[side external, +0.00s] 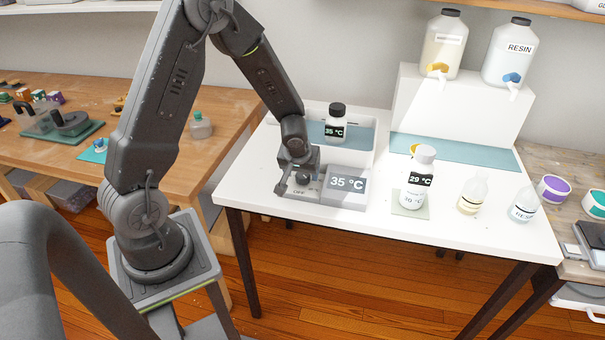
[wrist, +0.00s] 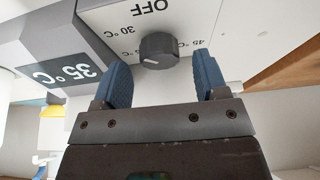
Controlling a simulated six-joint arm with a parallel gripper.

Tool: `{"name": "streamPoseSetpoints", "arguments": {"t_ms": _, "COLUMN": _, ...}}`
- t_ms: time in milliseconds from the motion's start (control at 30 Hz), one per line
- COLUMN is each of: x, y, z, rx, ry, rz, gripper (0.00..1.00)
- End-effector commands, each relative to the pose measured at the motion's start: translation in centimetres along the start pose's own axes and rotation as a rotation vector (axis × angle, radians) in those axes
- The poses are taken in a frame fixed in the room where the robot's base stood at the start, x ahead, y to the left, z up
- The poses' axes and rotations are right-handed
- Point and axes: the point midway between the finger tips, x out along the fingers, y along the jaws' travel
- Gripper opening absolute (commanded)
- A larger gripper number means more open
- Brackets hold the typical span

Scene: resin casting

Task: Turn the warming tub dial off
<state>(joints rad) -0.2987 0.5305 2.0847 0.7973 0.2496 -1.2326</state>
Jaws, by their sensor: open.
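The warming tub (side external: 374,148) is a white basin holding blue water at the back left of the white table. Its front panel carries a display (side external: 347,184) reading 35 °C, which also shows in the wrist view (wrist: 68,72). The dark round dial (wrist: 158,50) has a small white mark on its lower left side. The labels OFF, 30 °C and 45 °C show upside down around it. My gripper (wrist: 161,62) is open, its blue fingers on either side of the dial, with visible gaps. In the side external view my gripper (side external: 301,182) is down at the panel.
A black-capped bottle (side external: 335,122) labelled 35 °C stands in the tub. Two small bottles (side external: 472,196) (side external: 525,200) stand farther right. Resin jugs (side external: 508,52) stand on a white riser behind.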

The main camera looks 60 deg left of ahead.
Motion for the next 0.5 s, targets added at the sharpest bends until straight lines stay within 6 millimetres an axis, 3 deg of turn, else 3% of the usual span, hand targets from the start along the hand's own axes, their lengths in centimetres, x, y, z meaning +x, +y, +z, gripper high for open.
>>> {"name": "streamPoseSetpoints", "arguments": {"t_ms": 200, "x": 1.7, "y": 0.0, "z": 0.0, "rx": 0.000, "ry": 0.000, "rz": 0.000, "gripper": 0.67}}
{"name": "streamPoseSetpoints", "arguments": {"t_ms": 500, "x": 1.8, "y": 0.0, "z": 0.0, "rx": -0.001, "ry": 0.000, "rz": 0.000, "gripper": 0.67}}
